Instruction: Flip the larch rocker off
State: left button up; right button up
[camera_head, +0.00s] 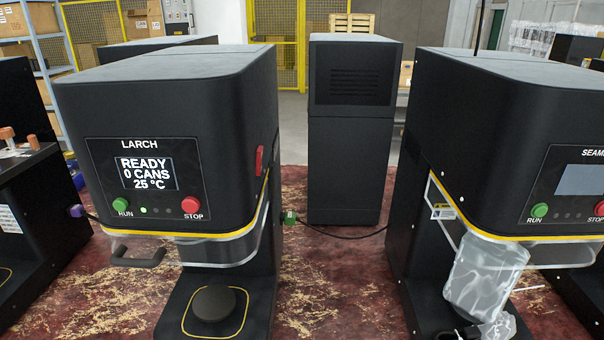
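The seamer labelled LARCH (175,110) stands at the left, a black machine with a yellow trim line. Its lit display (147,173) reads READY, 0 CANS, 25 °C. A green RUN button (121,205) and a red STOP button (191,205) sit below, with a small green light lit between them. A red rocker (259,161) is on the machine's right side face, above the trim; it is seen edge-on and I cannot tell which way it is tilted. Neither of my grippers shows.
A black cabinet (349,160) stands behind the gap. A green plug (290,217) with a black cable lies between. LARCH's guard handle (137,257) sticks out in front.

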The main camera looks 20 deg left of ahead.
aim_at(260, 161)
jog(key=i+l+u, duration=0.1)
jog(key=u, duration=0.35)
jog(key=i+l+u, duration=0.2)
jog(key=u, duration=0.25)
